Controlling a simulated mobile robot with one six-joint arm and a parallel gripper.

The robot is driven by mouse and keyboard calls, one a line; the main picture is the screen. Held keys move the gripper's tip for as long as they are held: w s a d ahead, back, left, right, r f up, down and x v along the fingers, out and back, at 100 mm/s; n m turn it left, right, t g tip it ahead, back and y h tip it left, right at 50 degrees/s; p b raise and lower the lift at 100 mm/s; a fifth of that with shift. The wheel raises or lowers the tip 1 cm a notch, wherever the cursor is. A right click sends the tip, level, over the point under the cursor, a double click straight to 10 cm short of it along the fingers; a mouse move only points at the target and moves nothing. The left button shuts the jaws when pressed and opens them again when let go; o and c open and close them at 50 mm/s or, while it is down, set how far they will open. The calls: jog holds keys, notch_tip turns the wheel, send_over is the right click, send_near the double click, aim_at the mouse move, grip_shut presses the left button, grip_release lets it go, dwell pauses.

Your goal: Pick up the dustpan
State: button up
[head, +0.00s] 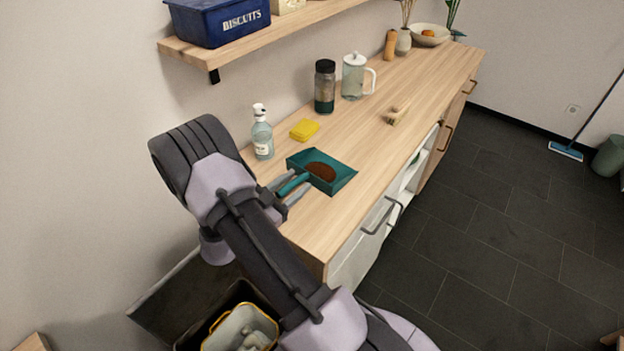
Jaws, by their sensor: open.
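The teal dustpan (340,179) lies on the near end of the wooden counter, with a patch of brown material (322,171) in its pan. Its handle points left and down toward my arm. My gripper (288,187) is open, with its grey fingers on either side of the dustpan's handle. I cannot tell whether the fingers touch the handle. My wrist hides part of the gripper and the handle's end.
A soap bottle (262,134) and yellow sponge (304,130) stand close behind the dustpan. A dark-lidded jar (324,87), glass pitcher (354,77) and small brush (396,115) are farther along the counter (420,93). A shelf (262,38) overhangs the back. An open bin (213,328) is below.

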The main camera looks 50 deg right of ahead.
jog(key=shift+d+r, duration=0.1)
grip_shut()
dwell(0.3)
